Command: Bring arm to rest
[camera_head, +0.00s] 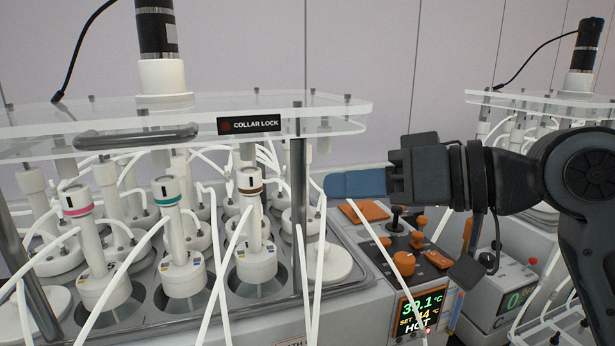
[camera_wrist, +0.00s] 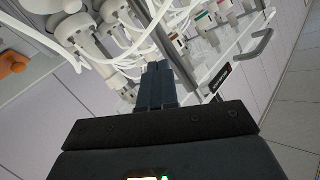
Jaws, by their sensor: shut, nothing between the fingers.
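My gripper (camera_head: 330,185) shows in the head view at the right of centre, with its blue fingers pointing left. It is shut and empty. It hangs in the air in front of the reactor rig, just right of the rig's front metal post and above the orange-knobbed control panel. In the wrist view the blue fingers of my gripper (camera_wrist: 157,66) lie close together, with white tubes and reactor heads behind them. My dark arm comes in from the right edge of the head view.
The water bath (camera_head: 205,318) holds several white reactors with coloured rings and tubes. A clear plate (camera_head: 330,106) with a "COLLAR LOCK" label (camera_head: 249,125) and handle (camera_head: 135,137) stands above. The control panel (camera_head: 404,263) has orange knobs. A second rig (camera_head: 540,103) stands at right.

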